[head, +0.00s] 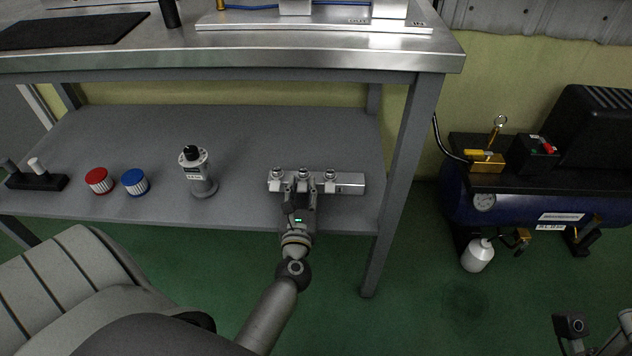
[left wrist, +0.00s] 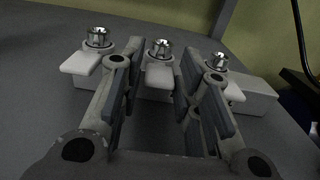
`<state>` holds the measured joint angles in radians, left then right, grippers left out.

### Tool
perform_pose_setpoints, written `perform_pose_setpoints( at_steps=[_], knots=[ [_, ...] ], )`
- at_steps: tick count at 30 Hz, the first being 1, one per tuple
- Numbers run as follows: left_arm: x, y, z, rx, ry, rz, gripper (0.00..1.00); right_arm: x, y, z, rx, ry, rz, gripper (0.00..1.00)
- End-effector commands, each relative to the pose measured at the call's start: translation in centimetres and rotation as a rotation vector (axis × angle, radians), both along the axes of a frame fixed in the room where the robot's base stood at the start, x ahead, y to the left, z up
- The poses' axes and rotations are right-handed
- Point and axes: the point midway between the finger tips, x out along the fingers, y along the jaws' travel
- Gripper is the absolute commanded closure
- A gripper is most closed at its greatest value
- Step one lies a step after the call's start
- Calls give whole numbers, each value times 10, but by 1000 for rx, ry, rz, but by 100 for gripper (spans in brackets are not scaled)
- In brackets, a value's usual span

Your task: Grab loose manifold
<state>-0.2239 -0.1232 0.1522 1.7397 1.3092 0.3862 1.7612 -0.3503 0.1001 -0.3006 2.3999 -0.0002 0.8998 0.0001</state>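The manifold (head: 350,183) is a silver block with three round fittings on top. It lies on the grey lower shelf, near its right end. In the left wrist view, the manifold (left wrist: 251,91) spans the picture, and each fitting has a flat pale tab in front of it. My left gripper (head: 303,188) is at the manifold's middle, coming from the front. In the left wrist view, its fingers (left wrist: 162,70) stand apart on either side of the middle fitting and tab, with visible gaps. The fingers hide parts of the block.
On the shelf (head: 240,130) to the left stand a grey cylinder (head: 198,172), a blue cap (head: 135,182), a red cap (head: 99,181) and a black stand (head: 35,180). The steel worktop (head: 230,56) is above. A table leg (head: 398,190) is right of the manifold, before a compressor (head: 555,200).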

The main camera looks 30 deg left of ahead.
Motion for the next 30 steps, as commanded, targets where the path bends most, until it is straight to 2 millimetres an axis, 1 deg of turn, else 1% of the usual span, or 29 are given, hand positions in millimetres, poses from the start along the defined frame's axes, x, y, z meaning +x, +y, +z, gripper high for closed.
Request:
perform_pose_setpoints(
  at_steps=[1,3,6,23,26,30],
  knots=[
    [0,0,0,0,0,0,80,0,0,0,0,0,0,60],
    [0,0,0,0,0,0,89,0,0,0,0,0,0,60],
    [0,0,0,0,0,0,100,0,0,0,0,0,0,60],
    [0,0,5,0,-4,0,100,0,0,2,0,0,-1,60],
    [0,0,10,1,-4,0,100,0,0,6,0,0,-1,60],
    [0,0,22,0,-4,0,100,0,0,16,0,0,-1,60]
  ],
)
